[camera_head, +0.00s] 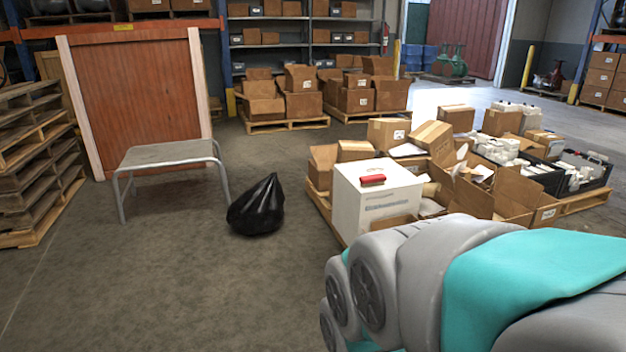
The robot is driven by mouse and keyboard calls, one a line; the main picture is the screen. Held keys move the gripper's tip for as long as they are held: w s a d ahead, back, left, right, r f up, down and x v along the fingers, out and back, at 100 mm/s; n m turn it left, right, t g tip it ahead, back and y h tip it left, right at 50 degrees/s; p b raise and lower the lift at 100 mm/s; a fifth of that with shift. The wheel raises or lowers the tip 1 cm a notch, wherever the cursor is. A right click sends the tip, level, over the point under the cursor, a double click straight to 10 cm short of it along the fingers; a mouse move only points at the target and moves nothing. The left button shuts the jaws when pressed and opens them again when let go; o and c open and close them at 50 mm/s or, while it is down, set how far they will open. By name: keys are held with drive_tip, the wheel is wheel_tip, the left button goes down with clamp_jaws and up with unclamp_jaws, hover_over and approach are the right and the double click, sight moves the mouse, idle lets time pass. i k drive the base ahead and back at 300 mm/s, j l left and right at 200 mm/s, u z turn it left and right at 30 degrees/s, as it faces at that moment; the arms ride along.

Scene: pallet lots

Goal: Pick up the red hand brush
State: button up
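A small red hand brush (372,180) lies on top of a white box (380,206). The white box stands at the near left corner of a pallet loaded with cartons, right of the picture's middle. My grey and teal arm fills the lower right and hides part of the pallet's near side. My gripper is not in view. The brush has nothing on top of it, and no part of my arm touches it.
A black bag (258,206) sits on the floor left of the pallet. A grey metal table (168,154) stands farther left, before a wooden panel (136,98). Stacked pallets (36,160) line the left edge. Open cartons (478,192) crowd right of the white box. The near left floor is clear.

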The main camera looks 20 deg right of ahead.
sight(377, 179)
drive_tip(key=i+l+z, duration=0.4)
drive_tip(key=i+l, duration=1.55)
